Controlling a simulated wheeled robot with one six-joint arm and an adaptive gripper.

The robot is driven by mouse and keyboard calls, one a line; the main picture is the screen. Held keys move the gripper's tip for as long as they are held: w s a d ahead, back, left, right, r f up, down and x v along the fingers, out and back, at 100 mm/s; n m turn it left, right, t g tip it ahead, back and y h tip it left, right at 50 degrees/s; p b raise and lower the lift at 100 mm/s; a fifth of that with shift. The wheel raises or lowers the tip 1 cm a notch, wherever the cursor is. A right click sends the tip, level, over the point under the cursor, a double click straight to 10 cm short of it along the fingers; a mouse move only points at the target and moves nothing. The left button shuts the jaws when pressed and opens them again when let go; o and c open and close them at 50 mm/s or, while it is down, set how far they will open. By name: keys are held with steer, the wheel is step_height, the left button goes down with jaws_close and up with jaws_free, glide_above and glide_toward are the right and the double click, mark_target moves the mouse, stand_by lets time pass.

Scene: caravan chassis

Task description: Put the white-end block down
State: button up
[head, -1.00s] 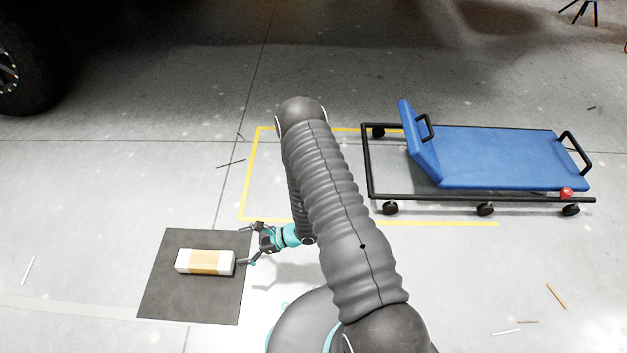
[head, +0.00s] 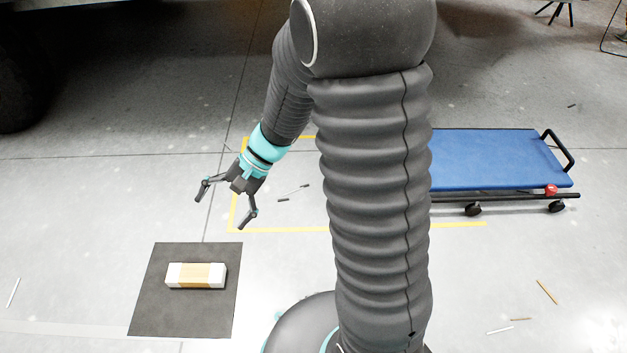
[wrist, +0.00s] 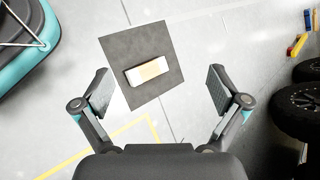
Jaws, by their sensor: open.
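The white-end block (head: 196,275), white at both ends with a tan middle, lies flat on a dark square mat (head: 150,317) on the floor. In the wrist view the block (wrist: 134,77) lies on the mat (wrist: 117,41) beyond my fingertips, apart from them. My gripper (head: 223,208) is open and empty, raised above the floor, up and right of the block in the head view. In the wrist view its two fingers (wrist: 160,92) are spread wide with nothing between them.
A blue creeper (head: 495,158) on black wheels stands at the right, partly hidden by my arm. A yellow line (head: 290,231) marks the floor. Thin sticks (head: 551,292) lie at the right. A dark wheel (head: 25,90) is at the upper left.

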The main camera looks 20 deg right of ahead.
steer(key=s+d+r+n+t+h, duration=0.6)
steer(key=s+d+r+h, duration=0.3)
steer(key=s+d+r, duration=0.4)
step_height(320, 180, up, 3)
steer(key=shift+s+d+r+n+t, duration=0.1)
steer(key=shift+s+d+n+t, duration=0.2)
steer(key=shift+d+t, duration=0.65)
steer(key=shift+d+g, duration=0.25)
steer(key=shift+d, duration=0.05)
